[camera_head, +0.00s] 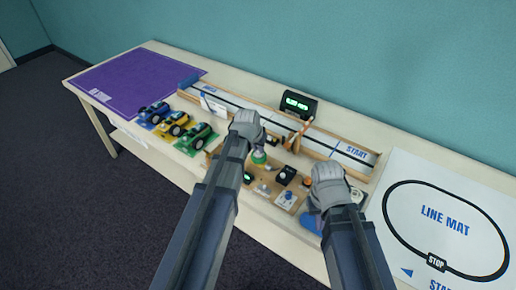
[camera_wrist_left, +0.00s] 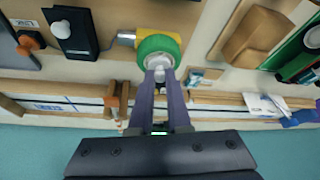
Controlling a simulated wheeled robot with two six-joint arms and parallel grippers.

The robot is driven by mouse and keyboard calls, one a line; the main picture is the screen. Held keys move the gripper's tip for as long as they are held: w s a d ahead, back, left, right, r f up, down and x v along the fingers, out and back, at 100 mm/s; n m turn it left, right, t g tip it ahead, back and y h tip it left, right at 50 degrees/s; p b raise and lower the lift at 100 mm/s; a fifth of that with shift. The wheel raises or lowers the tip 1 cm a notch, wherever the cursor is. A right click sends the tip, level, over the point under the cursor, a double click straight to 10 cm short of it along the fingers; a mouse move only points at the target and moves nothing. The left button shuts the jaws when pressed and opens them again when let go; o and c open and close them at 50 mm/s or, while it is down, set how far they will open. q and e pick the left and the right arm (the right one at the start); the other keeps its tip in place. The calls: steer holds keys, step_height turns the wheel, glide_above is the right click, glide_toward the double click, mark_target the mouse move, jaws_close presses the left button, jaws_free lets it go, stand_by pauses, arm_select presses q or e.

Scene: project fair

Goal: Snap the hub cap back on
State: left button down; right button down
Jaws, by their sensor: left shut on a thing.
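A green-rimmed wheel (camera_head: 259,157) with a pale centre stands on the wooden board, just beyond my left gripper (camera_head: 252,142). In the left wrist view the wheel (camera_wrist_left: 166,44) sits at the end of a yellow motor (camera_wrist_left: 153,32). There my left gripper (camera_wrist_left: 161,76) is shut on a small white piece, apparently the hub cap (camera_wrist_left: 159,62), right at the wheel's face. I cannot tell whether the cap touches the hub. My right gripper (camera_head: 326,186) hangs over the board's right end; its fingertips are hidden, so its opening does not show.
The wooden board (camera_head: 217,173) carries black boxes (camera_head: 286,174) and a white knob panel (camera_head: 287,198). Three toy cars (camera_head: 176,124) stand to the left, before a long track (camera_head: 335,155) with a display (camera_head: 298,104). The line mat (camera_head: 420,190) lies right. A blue object (camera_head: 310,221) is near my right gripper.

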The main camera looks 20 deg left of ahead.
arm_select(q)
steer(key=c, duration=0.8)
jaws_free()
steer(key=shift+o, duration=0.4)
steer(key=o, duration=0.4)
steer(key=shift+r, duration=0.15)
arm_select(e)
steer(key=shift+r, duration=0.15)
arm_select(q)
steer(key=shift+r+p, duration=3.3)
steer(key=shift+p, duration=0.1)
steer(key=shift+r, duration=0.15)
arm_select(e)
step_height(320, 180, up, 7)
